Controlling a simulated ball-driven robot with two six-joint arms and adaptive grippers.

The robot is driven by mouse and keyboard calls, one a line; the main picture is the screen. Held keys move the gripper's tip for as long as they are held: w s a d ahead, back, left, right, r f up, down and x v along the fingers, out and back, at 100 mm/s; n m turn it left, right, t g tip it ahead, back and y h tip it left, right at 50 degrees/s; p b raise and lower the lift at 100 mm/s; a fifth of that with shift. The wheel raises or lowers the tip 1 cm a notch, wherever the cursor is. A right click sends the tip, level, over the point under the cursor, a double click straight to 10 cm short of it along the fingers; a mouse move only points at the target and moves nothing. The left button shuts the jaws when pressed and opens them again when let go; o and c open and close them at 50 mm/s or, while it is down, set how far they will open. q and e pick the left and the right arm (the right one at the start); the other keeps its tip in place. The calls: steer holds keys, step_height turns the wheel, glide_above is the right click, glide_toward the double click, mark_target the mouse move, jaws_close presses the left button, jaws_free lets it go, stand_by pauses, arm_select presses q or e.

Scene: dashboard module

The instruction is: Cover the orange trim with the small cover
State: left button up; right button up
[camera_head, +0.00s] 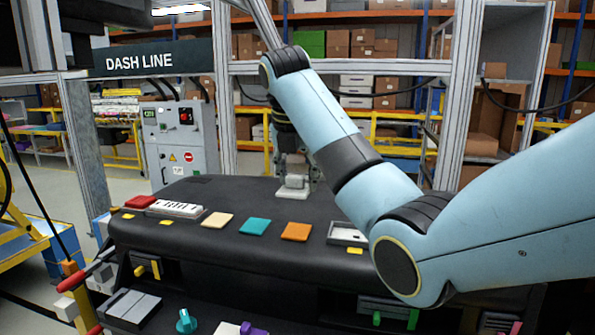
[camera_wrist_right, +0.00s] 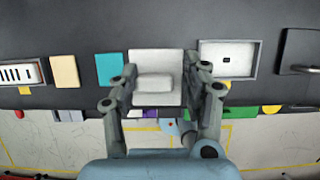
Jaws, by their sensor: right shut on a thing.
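The orange trim (camera_head: 296,231) is a flat square on the black dashboard (camera_head: 190,255) in the head view, between a teal square (camera_head: 255,226) and a white-framed recess (camera_head: 347,234). The small cover (camera_head: 292,188) is a pale grey-white plate with a raised block. My right gripper (camera_head: 293,168) is shut on that block, with the cover apart from the trim, beyond it in the head view. In the right wrist view the cover (camera_wrist_right: 155,58) sits between the fingers (camera_wrist_right: 158,84) and hides the trim's place between the teal square and the recess. My left gripper is out of view.
A cream square (camera_head: 217,219), a white vent panel (camera_head: 175,208) and a red piece (camera_head: 140,201) lie to the left on the dashboard. A teal knob (camera_head: 186,321) and other controls sit below its front edge. My right arm hides the dashboard's right part.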

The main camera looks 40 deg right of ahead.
mark_target(299, 188)
steer(key=shift+s+a, duration=0.1)
steer(key=shift+s+d+r, duration=0.2)
step_height(299, 188, down, 2)
steer(key=shift+f, duration=0.1)
step_height(299, 188, down, 3)
steer(key=shift+f, duration=1.1)
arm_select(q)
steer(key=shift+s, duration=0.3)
arm_select(e)
steer(key=shift+f, duration=0.1)
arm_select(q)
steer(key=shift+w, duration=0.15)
arm_select(e)
steer(key=shift+f, duration=0.7)
steer(key=o, duration=1.3)
